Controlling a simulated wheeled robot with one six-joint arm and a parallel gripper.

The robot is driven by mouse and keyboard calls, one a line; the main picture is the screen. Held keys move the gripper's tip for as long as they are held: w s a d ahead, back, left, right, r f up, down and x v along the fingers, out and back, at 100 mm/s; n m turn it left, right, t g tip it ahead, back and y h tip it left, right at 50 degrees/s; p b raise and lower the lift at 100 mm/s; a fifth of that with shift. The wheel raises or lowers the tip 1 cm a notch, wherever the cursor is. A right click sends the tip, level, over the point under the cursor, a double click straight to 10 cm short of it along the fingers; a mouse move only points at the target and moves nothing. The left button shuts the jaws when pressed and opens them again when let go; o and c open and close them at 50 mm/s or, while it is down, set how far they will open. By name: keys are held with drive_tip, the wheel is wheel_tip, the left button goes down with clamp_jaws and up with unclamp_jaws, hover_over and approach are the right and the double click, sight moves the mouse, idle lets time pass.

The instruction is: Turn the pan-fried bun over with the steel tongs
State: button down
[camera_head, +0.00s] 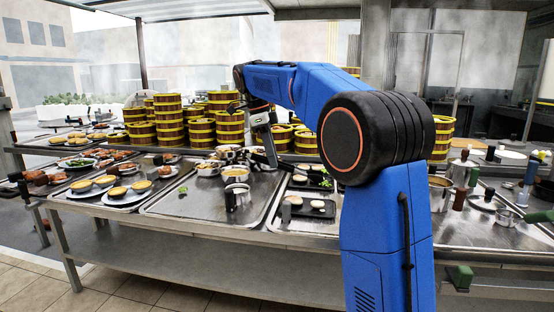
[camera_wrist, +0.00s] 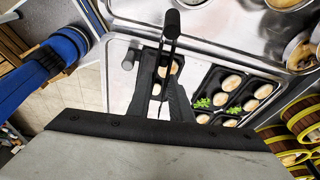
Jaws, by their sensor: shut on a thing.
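My gripper (camera_head: 262,118) hangs over the steel worktop. It is shut on what appear to be the steel tongs (camera_head: 270,150), which point down. In the wrist view the dark end of the tongs (camera_wrist: 171,28) shows at the top centre, beyond my gripper (camera_wrist: 163,62). Pale round buns (camera_wrist: 164,71) show between the dark fingers, apparently below them. More pale buns (camera_head: 318,204) lie on dark plates near the worktop's front in the head view. I cannot tell which bun is the pan-fried one, or whether the tongs touch any bun.
A black tray (camera_wrist: 210,82) holds several buns and green leaves, right of my gripper in the wrist view. Stacked bamboo steamers (camera_head: 230,126) stand behind. A yellow-filled pot (camera_head: 235,174) and a dark upright container (camera_head: 231,202) stand left of the buns. Bare steel (camera_head: 185,205) lies further left.

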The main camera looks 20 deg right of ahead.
idle(0.4)
drive_tip(key=shift+f, duration=1.75)
drive_tip(key=c, duration=2.1)
unclamp_jaws()
drive_tip(key=shift+f, duration=0.25)
drive_tip(key=shift+o, duration=1.3)
drive_tip(key=shift+f, duration=2.5)
drive_tip(key=c, duration=0.4)
